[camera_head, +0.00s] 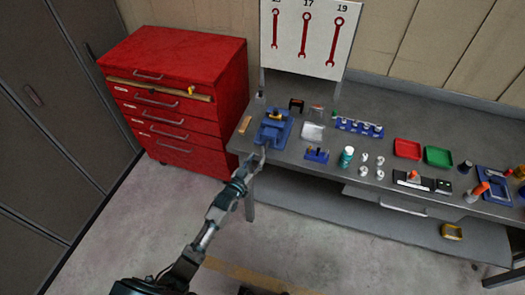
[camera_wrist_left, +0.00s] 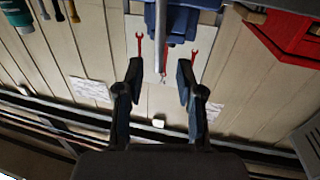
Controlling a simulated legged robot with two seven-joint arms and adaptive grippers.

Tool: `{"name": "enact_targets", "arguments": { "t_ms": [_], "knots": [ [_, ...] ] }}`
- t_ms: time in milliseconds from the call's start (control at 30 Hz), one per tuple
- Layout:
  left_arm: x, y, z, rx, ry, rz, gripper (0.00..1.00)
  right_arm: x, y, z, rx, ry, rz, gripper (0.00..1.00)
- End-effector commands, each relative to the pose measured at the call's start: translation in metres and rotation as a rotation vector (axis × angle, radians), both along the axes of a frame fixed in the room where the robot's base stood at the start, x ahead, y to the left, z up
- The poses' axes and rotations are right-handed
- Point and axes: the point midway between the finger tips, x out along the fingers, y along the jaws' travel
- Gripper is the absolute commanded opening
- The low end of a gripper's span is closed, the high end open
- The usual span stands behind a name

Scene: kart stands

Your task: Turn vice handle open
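The blue vice (camera_head: 273,130) stands at the left end of the grey workbench. In the left wrist view the blue vice (camera_wrist_left: 183,22) is at the top edge, partly cut off. A silver bar, which looks like the vice handle (camera_wrist_left: 160,38), extends from it towards the space between my fingers. My left gripper (camera_head: 259,157) is at the bench's front edge, just in front of the vice. In the wrist view the left gripper (camera_wrist_left: 158,70) is open, its two dark fingers apart on either side of the bar's end. Contact cannot be told. My right gripper is not in view.
A red tool cabinet (camera_head: 178,85) stands left of the bench. A wrench board (camera_head: 305,35) is behind the vice. A blue holder (camera_head: 316,155), a green-capped bottle (camera_head: 346,157) and red (camera_head: 407,149) and green (camera_head: 438,157) trays lie to the right. The floor in front is clear.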

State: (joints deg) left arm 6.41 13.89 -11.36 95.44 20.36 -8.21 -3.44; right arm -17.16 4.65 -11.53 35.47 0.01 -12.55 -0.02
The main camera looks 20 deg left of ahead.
Motion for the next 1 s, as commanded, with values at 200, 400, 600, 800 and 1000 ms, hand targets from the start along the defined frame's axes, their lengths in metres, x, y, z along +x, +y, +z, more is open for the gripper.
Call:
{"name": "enact_targets", "arguments": {
  "t_ms": [200,400,600,800,1000],
  "knots": [
    [0.039,-0.007,-0.001,-0.002,0.0,0.0,0.37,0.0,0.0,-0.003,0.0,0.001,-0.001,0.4],
    [0.053,-0.009,-0.001,-0.003,0.001,0.0,0.37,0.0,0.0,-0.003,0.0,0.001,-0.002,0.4],
    [0.054,-0.011,-0.001,-0.002,0.0,0.0,0.37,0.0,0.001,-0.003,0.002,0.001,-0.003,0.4],
    [0.054,-0.012,-0.001,-0.001,0.0,0.0,0.07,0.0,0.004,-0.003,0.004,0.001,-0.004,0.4],
    [0.054,-0.011,-0.001,-0.002,0.001,0.0,0.0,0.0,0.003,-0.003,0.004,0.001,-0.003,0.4]
  ]
}}
